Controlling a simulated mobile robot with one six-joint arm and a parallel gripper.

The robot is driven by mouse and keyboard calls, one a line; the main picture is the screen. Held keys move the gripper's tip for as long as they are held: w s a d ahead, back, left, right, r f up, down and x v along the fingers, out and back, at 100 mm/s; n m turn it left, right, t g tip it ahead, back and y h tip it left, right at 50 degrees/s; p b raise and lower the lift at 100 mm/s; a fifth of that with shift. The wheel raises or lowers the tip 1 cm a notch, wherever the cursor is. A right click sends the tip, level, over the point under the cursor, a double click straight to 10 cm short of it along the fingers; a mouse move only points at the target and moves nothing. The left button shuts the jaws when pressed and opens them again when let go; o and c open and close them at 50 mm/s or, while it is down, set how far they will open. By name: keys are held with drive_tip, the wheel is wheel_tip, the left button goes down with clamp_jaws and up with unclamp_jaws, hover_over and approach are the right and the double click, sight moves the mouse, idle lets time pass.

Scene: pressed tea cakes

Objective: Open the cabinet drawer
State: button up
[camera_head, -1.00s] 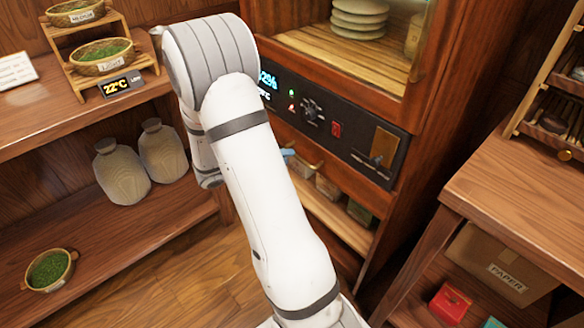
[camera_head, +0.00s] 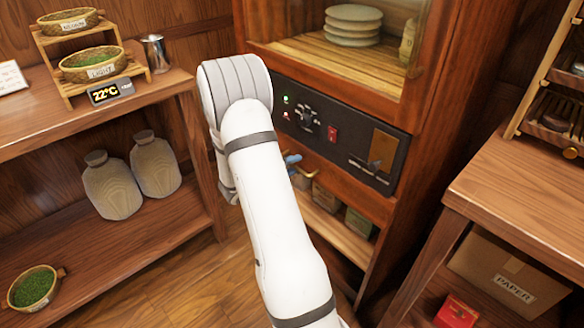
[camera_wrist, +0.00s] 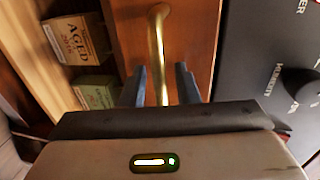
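The drawer front (camera_head: 348,188) is a reddish wood panel below the cabinet's black control panel. It looks closed. Its brass bar handle (camera_head: 310,171) is partly hidden by my gripper and arm in the head view. In the wrist view the handle (camera_wrist: 158,50) runs between the two dark fingers of my gripper (camera_wrist: 161,86), in front of the wood drawer front (camera_wrist: 195,35). The fingers are apart, with a gap on each side of the handle, so my gripper is open around it. In the head view only a bluish fingertip (camera_head: 292,158) shows beside the arm.
Labelled tea boxes (camera_head: 358,222) stand on the open shelf right below the drawer. The control panel (camera_head: 385,150) with knobs is just above it. Floor shows between.

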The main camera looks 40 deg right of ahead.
clamp_jaws()
idle(0.4)
drive_tip(key=shift+a, duration=0.2)
drive_tip(key=shift+s, duration=0.1)
